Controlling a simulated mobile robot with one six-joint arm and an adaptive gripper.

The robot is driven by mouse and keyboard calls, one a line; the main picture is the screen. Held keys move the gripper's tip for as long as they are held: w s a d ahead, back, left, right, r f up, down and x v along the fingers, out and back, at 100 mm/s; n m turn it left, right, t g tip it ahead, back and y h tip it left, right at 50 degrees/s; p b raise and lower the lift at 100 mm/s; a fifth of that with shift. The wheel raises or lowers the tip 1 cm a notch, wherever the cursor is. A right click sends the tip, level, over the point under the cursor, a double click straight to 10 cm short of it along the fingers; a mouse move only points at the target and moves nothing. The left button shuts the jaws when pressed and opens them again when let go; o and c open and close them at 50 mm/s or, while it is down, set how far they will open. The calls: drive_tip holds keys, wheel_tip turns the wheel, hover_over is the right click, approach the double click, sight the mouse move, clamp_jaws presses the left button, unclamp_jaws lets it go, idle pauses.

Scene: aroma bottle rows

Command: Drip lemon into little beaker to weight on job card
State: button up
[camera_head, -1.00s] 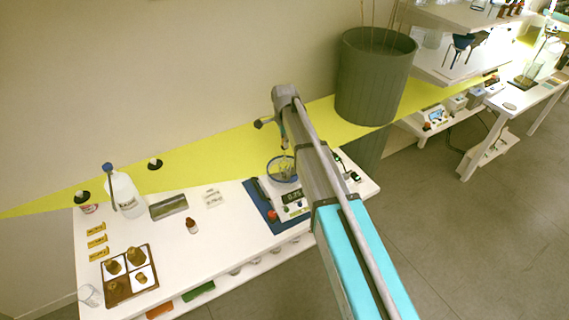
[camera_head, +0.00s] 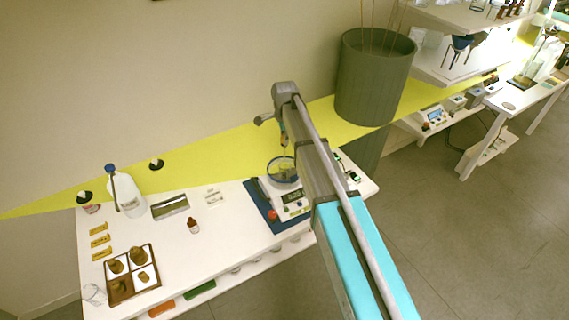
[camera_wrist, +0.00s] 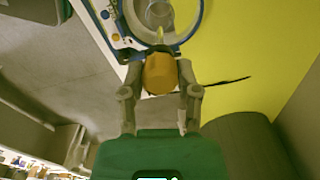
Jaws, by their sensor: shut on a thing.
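My gripper (camera_wrist: 160,95) is shut on a dropper with an orange-yellow bulb (camera_wrist: 159,74), seen in the wrist view. The dropper's pale tip points at a small clear beaker (camera_wrist: 157,14) inside a blue-rimmed ring. In the head view my gripper (camera_head: 284,138) is above the balance (camera_head: 293,197), and the ring (camera_head: 283,169) sits on it. The balance display is too small to read. I cannot tell whether a drop is falling. A small brown bottle (camera_head: 193,227) stands alone left of the balance. A small white card (camera_head: 212,197) stands behind it; its text is unreadable.
A brown tray (camera_head: 148,291) with several brown bottles is at the table's front left, beside a clear glass (camera_head: 94,294). A large grey-green bin (camera_head: 374,78) stands at back right.

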drive_tip(key=shift+r+p, duration=0.85)
drive_tip(key=shift+r, duration=0.25)
drive_tip(key=shift+f, duration=0.1)
idle(1.9)
